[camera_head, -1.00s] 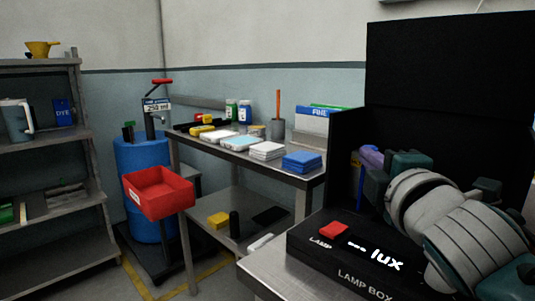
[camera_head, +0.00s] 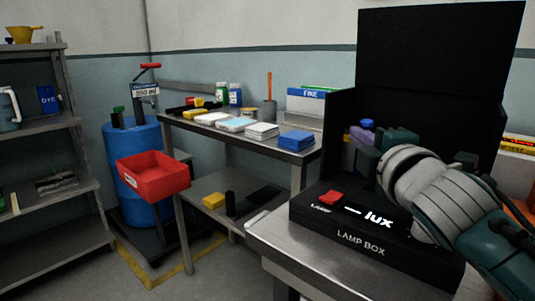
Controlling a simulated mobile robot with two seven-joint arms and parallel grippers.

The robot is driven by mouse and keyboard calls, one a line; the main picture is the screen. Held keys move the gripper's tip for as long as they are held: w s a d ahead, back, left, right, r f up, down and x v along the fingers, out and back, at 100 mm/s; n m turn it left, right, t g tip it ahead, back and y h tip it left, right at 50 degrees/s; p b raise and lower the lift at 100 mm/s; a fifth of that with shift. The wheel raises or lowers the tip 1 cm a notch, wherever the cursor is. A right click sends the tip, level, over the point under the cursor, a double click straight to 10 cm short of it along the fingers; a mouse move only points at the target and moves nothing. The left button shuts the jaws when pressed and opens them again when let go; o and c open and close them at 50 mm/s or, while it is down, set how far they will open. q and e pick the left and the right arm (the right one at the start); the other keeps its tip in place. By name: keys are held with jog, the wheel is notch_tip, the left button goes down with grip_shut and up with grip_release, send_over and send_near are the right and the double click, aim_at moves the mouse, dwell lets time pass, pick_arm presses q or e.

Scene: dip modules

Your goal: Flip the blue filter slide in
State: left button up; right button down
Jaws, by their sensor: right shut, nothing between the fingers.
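The black lamp box (camera_head: 362,243) stands on a metal table, with a red button marked LAMP and a display of dashes and "lux". A small blue piece (camera_head: 367,124), which may be the blue filter slide, shows beside a purple piece (camera_head: 360,135) at the back left of the box. My right arm reaches in from the right over the box. My right gripper (camera_head: 368,158) is shut and empty near these pieces; its fingertips are mostly hidden by my own wrist. I cannot tell whether it touches the blue piece. My left gripper is out of view.
A tall black screen (camera_head: 435,75) stands behind the lamp box. A side table (camera_head: 225,138) to the left holds blue and white stacks and bottles. A red bin (camera_head: 153,178) is by a blue drum (camera_head: 133,140). The metal table's front left (camera_head: 285,240) is clear.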

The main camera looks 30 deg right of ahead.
jog(key=v, duration=0.8)
jog(key=shift+s, duration=0.45)
jog(key=shift+r, duration=0.1)
